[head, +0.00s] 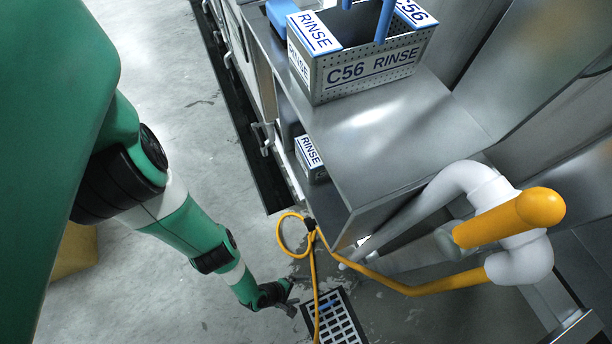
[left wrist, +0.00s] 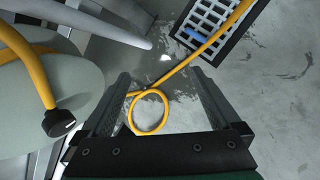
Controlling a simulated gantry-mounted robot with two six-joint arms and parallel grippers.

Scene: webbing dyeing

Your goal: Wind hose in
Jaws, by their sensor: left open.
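The yellow hose (head: 314,270) hangs in a loop near the bench corner; one run goes down over the floor grate and another runs right toward a thick orange cylinder (head: 510,217) on white piping (head: 480,185). My left gripper (head: 288,292) is open and empty, low beside the hose, to the left of the grate. In the left wrist view the hose's loop (left wrist: 150,112) shows between the open fingers of my left gripper (left wrist: 160,74); I cannot tell how far beyond them it is. A black-tipped hose end (left wrist: 60,122) shows at the left there. My right gripper is not in view.
A floor grate (head: 350,332) with a blue item on it lies under the hose. A steel bench (head: 390,140) carries a RINSE C56 box (head: 365,75); a smaller RINSE box (head: 310,158) sits below. The concrete floor left of the bench is mostly clear.

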